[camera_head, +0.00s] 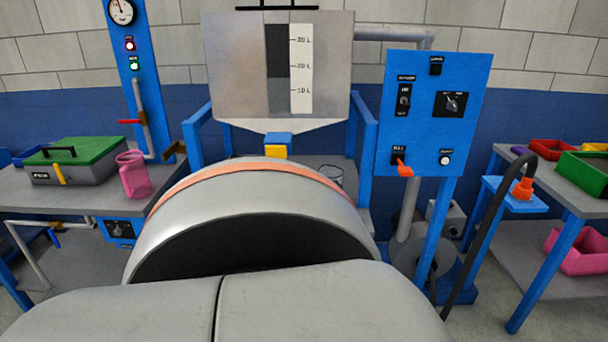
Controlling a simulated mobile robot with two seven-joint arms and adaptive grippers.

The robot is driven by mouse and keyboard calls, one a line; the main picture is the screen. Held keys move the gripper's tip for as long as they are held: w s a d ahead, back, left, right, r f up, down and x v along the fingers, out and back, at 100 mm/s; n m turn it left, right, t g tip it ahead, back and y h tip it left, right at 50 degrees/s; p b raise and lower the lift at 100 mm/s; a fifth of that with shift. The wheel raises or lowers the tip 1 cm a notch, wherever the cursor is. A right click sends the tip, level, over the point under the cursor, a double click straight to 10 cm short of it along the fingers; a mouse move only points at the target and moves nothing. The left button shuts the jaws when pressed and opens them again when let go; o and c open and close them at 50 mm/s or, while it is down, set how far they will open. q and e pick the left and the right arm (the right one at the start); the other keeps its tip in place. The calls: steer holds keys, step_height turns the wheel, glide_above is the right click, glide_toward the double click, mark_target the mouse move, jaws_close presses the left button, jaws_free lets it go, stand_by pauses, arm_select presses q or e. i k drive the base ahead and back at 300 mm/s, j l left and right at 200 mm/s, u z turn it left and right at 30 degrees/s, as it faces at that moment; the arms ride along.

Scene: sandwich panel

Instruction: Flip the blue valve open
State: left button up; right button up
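A small blue valve handle (55,239) hangs on a bent grey pipe (33,254) below the left table. It is small in view, and its exact angle is hard to tell. A separate blue block (278,138) with a yellow part (276,151) sits under the grey tank's spout in the middle. I cannot tell whether that block is a valve. Neither of my grippers is in view.
The left table (75,202) holds a green-lidded box (72,172) and a pink jug (133,175). A red handle (130,122) is on the pipe above. A blue control panel (432,112) stands right of the tank (235,70). A black hose (481,232) hangs farther right.

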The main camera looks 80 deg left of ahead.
mark_target(51, 231)
steer(key=u, duration=1.05)
steer(key=k+u, duration=0.1)
steer(key=u, duration=0.4)
steer(key=j+u, duration=0.1)
steer(key=u, duration=0.95)
steer(key=j+u, duration=0.1)
steer(key=u, duration=0.4)
steer(key=j+u, duration=0.1)
steer(key=u, duration=0.9)
steer(key=i+j+u, duration=0.15)
steer(key=i, duration=0.65)
steer(key=i+j+u, duration=0.1)
steer(key=i, duration=0.65)
steer(key=j, duration=0.1)
